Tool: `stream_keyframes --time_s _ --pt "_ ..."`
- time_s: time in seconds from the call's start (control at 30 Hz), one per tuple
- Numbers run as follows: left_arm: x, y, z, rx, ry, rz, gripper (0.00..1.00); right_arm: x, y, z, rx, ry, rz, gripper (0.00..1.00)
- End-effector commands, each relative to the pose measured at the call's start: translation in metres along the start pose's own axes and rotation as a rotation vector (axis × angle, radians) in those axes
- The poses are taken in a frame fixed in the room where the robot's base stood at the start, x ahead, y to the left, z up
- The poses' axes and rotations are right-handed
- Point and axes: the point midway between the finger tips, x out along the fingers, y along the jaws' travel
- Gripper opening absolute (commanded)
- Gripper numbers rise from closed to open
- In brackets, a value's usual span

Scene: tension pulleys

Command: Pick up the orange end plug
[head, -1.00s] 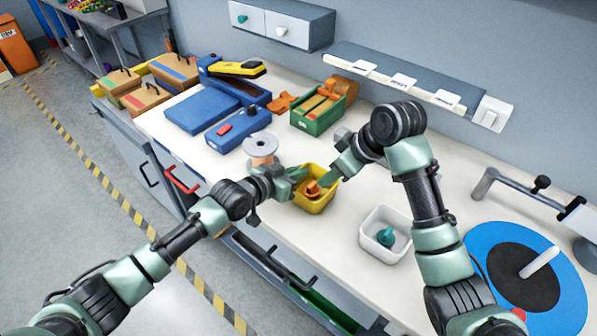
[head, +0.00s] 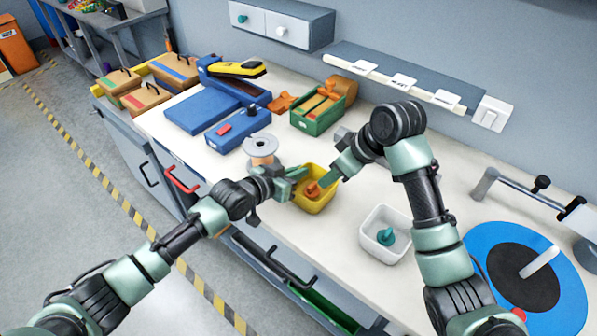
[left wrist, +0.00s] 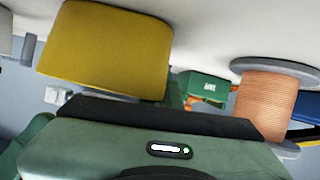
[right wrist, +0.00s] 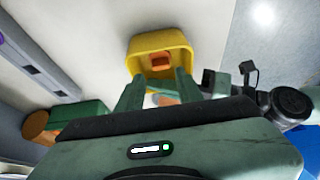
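The orange end plug (head: 313,189) lies in the yellow bin (head: 318,205) on the workbench. It also shows inside the bin in the right wrist view (right wrist: 160,63). My right gripper (head: 328,180) reaches down at the bin's right rim, its fingers beside the plug; in the right wrist view its two fingers (right wrist: 155,90) stand apart with a gap between them. My left gripper (head: 300,173) is at the bin's left side. In the left wrist view the bin's outer wall (left wrist: 105,50) fills the upper left, and the left fingers cannot be made out clearly.
A spool of copper wire (head: 262,150) stands just left of the bin. A white bin with a teal plug (head: 386,236) stands to the right. A green box (head: 318,112) with orange parts is behind. A blue and black disc (head: 525,280) occupies the right end.

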Motion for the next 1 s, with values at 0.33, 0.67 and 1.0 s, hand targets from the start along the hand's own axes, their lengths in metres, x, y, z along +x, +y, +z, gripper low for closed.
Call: stream_keyframes --time_s 0.33,0.67,1.0 --pt "0.000 0.000 0.000 0.000 -0.001 0.000 0.00 0.002 -0.002 -0.012 -0.009 -0.036 -0.013 0.49" --pt "0.000 0.000 0.001 0.000 -0.001 0.000 0.00 -0.003 -0.002 -0.052 -0.014 -0.284 -0.017 0.49" --pt "0.000 0.000 0.001 0.000 -0.001 0.000 0.00 0.024 0.001 -0.044 0.001 -0.356 -0.002 0.49"
